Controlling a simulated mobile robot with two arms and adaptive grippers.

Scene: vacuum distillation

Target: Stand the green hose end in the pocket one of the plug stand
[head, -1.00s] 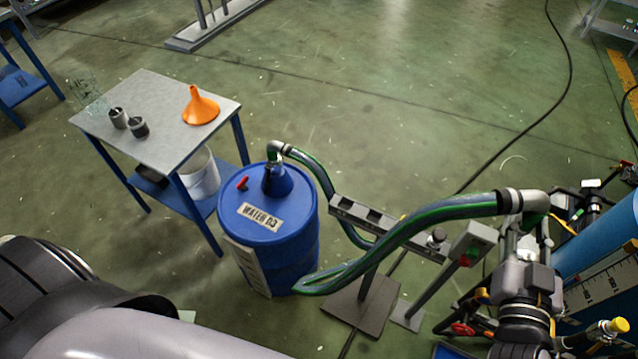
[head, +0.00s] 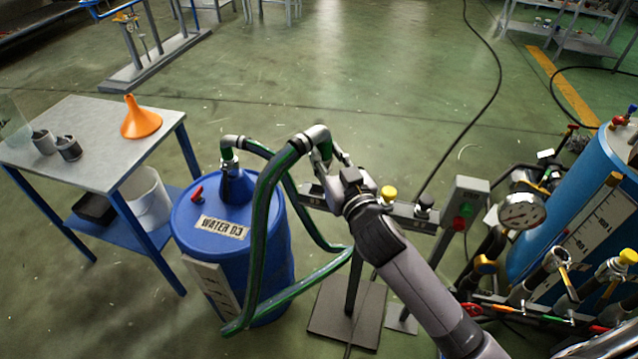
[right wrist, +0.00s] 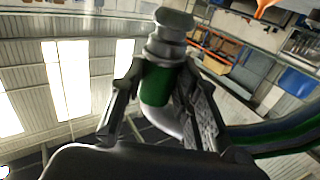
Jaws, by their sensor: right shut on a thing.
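The green hose end (head: 324,149), a green sleeve with a grey metal elbow, is held by my right gripper (head: 334,163). In the right wrist view the hose end (right wrist: 156,84) sits between both fingers of the gripper (right wrist: 158,105), with its metal tip beyond them. The green hose (head: 262,205) hangs from the elbow, loops low past the drum and runs to the drum's top. The plug stand (head: 405,214) is a grey bar on a post; the gripper appears over its left part and partly covers it. I cannot tell the height gap or which pocket lies below.
A yellow cap (head: 389,193) and a black knob (head: 426,202) are on the bar's right part. A blue drum (head: 205,235) stands left, beside a table (head: 85,165) with an orange funnel. A switch box (head: 463,203) and blue cylinder (head: 585,210) are at right.

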